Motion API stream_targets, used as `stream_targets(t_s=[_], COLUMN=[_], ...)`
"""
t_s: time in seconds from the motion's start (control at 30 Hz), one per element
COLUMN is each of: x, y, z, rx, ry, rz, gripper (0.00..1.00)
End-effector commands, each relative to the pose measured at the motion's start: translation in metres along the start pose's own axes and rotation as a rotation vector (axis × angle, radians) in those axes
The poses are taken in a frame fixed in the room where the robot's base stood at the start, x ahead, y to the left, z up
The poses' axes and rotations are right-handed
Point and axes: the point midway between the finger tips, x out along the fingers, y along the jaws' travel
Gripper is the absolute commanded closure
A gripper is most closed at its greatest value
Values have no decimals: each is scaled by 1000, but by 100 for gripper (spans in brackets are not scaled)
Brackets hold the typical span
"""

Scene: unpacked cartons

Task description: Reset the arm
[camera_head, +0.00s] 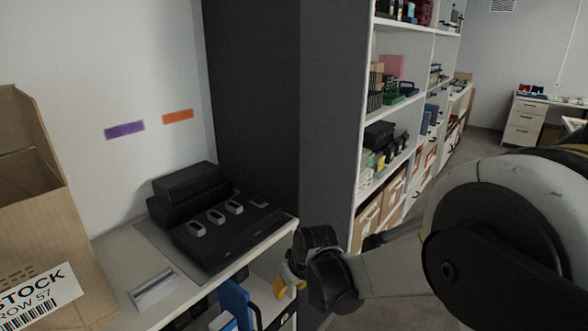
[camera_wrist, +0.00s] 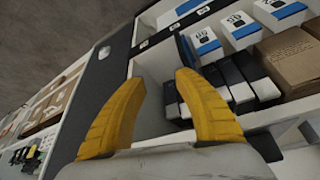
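My gripper (camera_wrist: 158,82) shows two yellow fingers in the wrist view. The fingers are spread apart, with nothing between their tips, so it is open and empty. In the head view my gripper (camera_head: 287,281) is partly hidden behind my dark wrist. It hangs near the front right corner of the white shelf unit, lower than its top. My arm reaches in from the right edge of the head view.
A black device (camera_head: 228,226) sits on the shelf unit's top (camera_head: 112,251), beside a cardboard box (camera_head: 45,215). A dark panel (camera_head: 325,110) and stocked shelves stand behind. The wrist view shows black boxes (camera_wrist: 228,83) and a brown carton (camera_wrist: 290,60) near the fingers. Open floor (camera_head: 487,142) lies at the back right.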

Motion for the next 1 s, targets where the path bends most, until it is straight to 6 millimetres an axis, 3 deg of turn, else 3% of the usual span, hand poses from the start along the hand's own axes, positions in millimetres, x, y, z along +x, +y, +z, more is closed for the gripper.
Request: stream_targets(t_s=[0.03,0.2,0.4,0.5,0.73,0.83,1.0], x=[-28,-109,-185,-213,-245,-250,-252], y=[11,38,56,60,59,58,58], z=[8,38,95,128,192,207,215], rx=[34,144,273,335,447,471,488], ry=[9,47,91,114,159,169,176], rz=[18,78,148,184,248,263,272], gripper=[62,62,62,62,62,62,62])
